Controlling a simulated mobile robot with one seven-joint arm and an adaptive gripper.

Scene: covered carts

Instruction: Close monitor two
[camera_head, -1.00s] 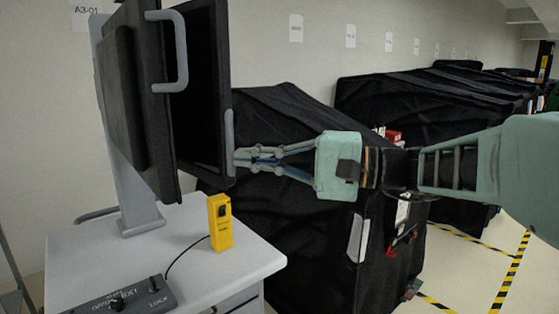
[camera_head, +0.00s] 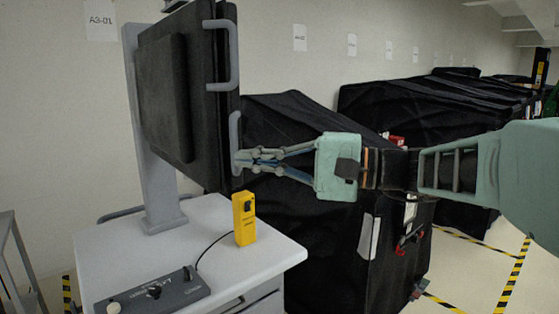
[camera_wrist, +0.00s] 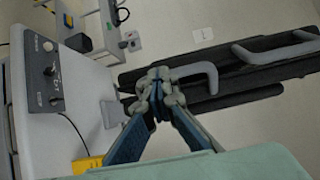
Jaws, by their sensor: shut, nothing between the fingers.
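A black two-panel monitor (camera_head: 165,100) stands on a grey post above the white cart; I see no label saying which panel is monitor two. The panels are nearly folded together, lying almost parallel, with their screens hidden. One grey handle (camera_head: 222,50) is on the upper edge side, and a lower handle (camera_head: 235,135) is at the right edge. My gripper (camera_head: 240,160) is shut and empty, its fingertips at the lower end of that handle. In the wrist view, the fingertips (camera_wrist: 157,85) are beside the handle (camera_wrist: 205,70); contact is unclear.
The white cart top (camera_head: 210,230) bears a yellow box (camera_head: 243,220) with a cable and a grey control box (camera_head: 150,293). Large black-covered carts (camera_head: 310,215) stand behind and right of my arm. Open floor with yellow-black tape lies at the right.

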